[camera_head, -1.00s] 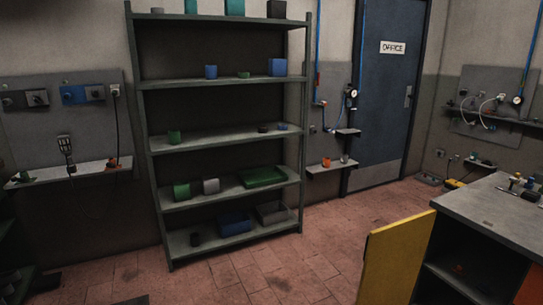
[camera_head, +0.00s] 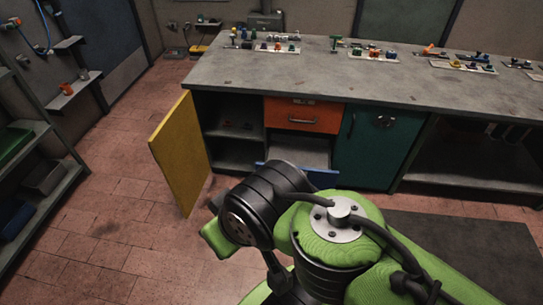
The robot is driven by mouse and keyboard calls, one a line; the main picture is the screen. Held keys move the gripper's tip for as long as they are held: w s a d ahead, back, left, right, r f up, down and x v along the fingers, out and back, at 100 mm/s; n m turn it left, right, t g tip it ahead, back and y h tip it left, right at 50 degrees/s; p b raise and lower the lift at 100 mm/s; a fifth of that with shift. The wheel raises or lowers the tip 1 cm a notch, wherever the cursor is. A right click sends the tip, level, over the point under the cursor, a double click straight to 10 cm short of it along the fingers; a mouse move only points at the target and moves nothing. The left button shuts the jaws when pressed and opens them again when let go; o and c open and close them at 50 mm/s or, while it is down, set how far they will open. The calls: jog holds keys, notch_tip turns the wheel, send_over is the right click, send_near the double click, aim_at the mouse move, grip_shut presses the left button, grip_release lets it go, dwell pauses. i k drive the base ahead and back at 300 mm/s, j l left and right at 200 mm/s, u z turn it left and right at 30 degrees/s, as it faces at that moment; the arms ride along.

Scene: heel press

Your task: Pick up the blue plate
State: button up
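I cannot make out a blue plate for certain in the current view. Small blue pieces (camera_head: 473,57) lie among other parts on the workbench (camera_head: 300,76), too small to identify. My green and black arm fills the lower middle of the view, in front of the bench. My gripper itself does not show, so its state and what it may hold are hidden.
A yellow cabinet door (camera_head: 180,155) stands open at the bench's left end. A blue-fronted drawer (camera_head: 322,176) is pulled out below the orange drawer (camera_head: 303,116). Shelving (camera_head: 62,188) with a blue bin (camera_head: 12,216) stands at left. Tiled floor between is clear.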

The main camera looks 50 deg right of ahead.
aim_at(247, 126)
jog(key=z, duration=1.7)
jog(key=i+j+u, duration=0.35)
jog(key=u, duration=0.15)
jog(key=i+j+u, duration=0.3)
jog(key=i+u, duration=0.2)
jog(key=i+j+u, duration=0.1)
jog(key=i+u, duration=0.85)
jog(key=l, duration=0.75)
jog(key=i, duration=0.05)
